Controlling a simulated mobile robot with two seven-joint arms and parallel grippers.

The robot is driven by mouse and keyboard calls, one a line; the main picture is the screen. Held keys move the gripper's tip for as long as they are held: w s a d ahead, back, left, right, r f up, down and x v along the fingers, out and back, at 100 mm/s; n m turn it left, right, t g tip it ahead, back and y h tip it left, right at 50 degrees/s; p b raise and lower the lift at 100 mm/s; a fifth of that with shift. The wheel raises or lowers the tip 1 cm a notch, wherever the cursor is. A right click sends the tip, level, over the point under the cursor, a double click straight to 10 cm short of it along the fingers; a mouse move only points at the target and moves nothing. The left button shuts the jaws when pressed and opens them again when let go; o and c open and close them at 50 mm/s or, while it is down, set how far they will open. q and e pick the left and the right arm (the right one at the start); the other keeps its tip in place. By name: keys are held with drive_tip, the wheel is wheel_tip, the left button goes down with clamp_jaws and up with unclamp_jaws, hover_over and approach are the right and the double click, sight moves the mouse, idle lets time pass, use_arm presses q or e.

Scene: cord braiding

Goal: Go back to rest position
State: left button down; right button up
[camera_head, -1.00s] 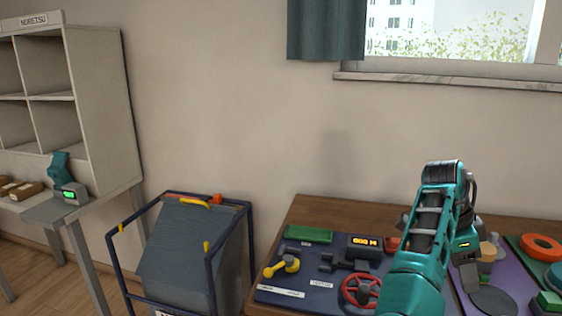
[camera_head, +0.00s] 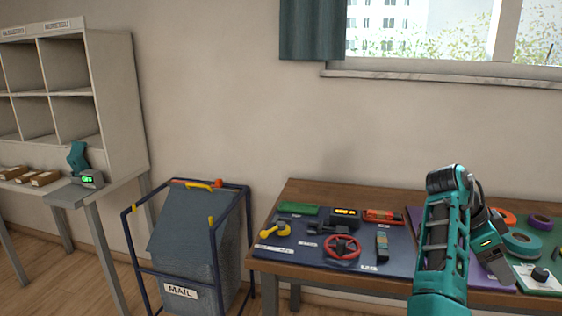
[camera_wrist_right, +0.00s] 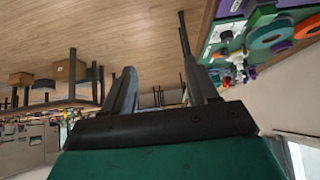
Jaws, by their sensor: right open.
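My right arm, teal and black, rises at the right of the head view, and its gripper (camera_head: 503,272) points down over the right part of the workbench. In the right wrist view the two dark fingers of this gripper (camera_wrist_right: 163,90) stand well apart with nothing between them. Behind them are the floor and, at the upper right, the bench items. My left gripper and left arm are not in view.
The wooden workbench (camera_head: 330,190) carries a blue board (camera_head: 290,258) with a red wheel (camera_head: 342,248), and tape rings (camera_head: 522,243) at the right. A mail cart (camera_head: 188,245) stands left of it. A shelf unit (camera_head: 118,100) with a small teal device (camera_head: 78,157) is farther left.

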drive_tip(key=s+d+r+n+g+h, duration=0.2)
drive_tip(key=s+d+n+h, duration=0.1)
drive_tip(key=d+h, duration=0.65)
drive_tip(key=w+a+f+n+t+y, duration=0.2)
drive_tip(key=w+n+t+y, duration=0.1)
drive_tip(key=w+n+t, duration=0.35)
drive_tip(key=w+a+f+n+t+y, duration=0.2)
drive_tip(key=w+a+f+n+t, duration=0.1)
drive_tip(key=w+n+t, duration=0.4)
drive_tip(key=w+a+r+n+t+y, duration=0.6)
drive_tip(key=w+a+n+t+y, duration=0.3)
drive_tip(key=a, duration=0.4)
drive_tip(key=s+a+f+g+y, duration=0.2)
drive_tip(key=s+a+f, duration=0.4)
drive_tip(key=f, duration=0.4)
drive_tip(key=s+a+f+g+y, duration=0.2)
drive_tip(key=s+a+f, duration=0.1)
drive_tip(key=s+f, duration=0.55)
drive_tip(key=s+a+f+g, duration=0.1)
drive_tip(key=s+a+f, duration=0.1)
drive_tip(key=s, duration=0.5)
drive_tip(key=s+a+f+m+g, duration=0.1)
drive_tip(key=s+a+f, duration=0.2)
drive_tip(key=s+f, duration=0.2)
drive_tip(key=s+a+f+g+y, duration=0.1)
drive_tip(key=s+a+f, duration=0.2)
drive_tip(key=s, duration=0.7)
drive_tip(key=shift+f, duration=0.5)
